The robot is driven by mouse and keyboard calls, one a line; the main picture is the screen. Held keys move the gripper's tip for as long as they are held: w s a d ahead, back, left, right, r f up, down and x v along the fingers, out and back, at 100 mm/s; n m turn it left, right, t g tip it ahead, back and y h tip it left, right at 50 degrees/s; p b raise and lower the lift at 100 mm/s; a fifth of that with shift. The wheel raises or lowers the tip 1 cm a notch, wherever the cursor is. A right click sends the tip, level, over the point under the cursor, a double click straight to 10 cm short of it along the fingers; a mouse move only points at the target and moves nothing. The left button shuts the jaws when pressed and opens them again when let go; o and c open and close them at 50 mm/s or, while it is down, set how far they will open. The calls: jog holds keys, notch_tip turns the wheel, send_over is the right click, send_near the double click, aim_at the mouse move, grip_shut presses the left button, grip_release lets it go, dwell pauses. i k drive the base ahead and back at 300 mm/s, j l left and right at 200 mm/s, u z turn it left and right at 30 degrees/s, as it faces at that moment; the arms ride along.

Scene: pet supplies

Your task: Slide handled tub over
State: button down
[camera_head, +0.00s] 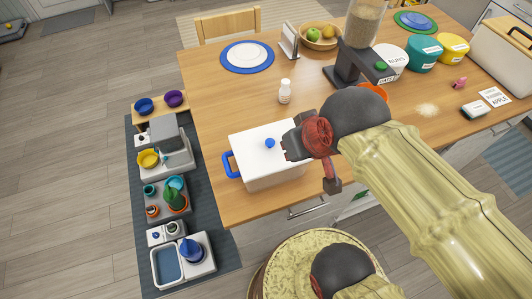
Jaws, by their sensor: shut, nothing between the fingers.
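The handled tub (258,169) is a white box with a white lid, a blue knob (269,143) on top and a blue handle (230,165) at its left end. It stands upright near the front left edge of the wooden table (240,208). My gripper (289,147) is shut and empty at the right part of the tub, just right of the knob. It hides the tub's right end and any handle there. I cannot tell whether it touches the tub or is above it.
A white bottle (285,92) stands behind the tub, and a blue-rimmed plate (246,57) lies farther back. A dispenser (348,65) stands behind my arm. Bare tabletop lies left of and behind the tub. Several pet items stand on a floor mat (215,190) to the left.

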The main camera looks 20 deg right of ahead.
aim_at(278, 178)
jog(key=k+l+u, duration=0.15)
jog(key=l+u, duration=0.25)
jog(key=k+l+u, duration=0.35)
jog(key=l, duration=0.15)
jog(key=k+l+u, duration=0.15)
jog(key=l+u, duration=0.25)
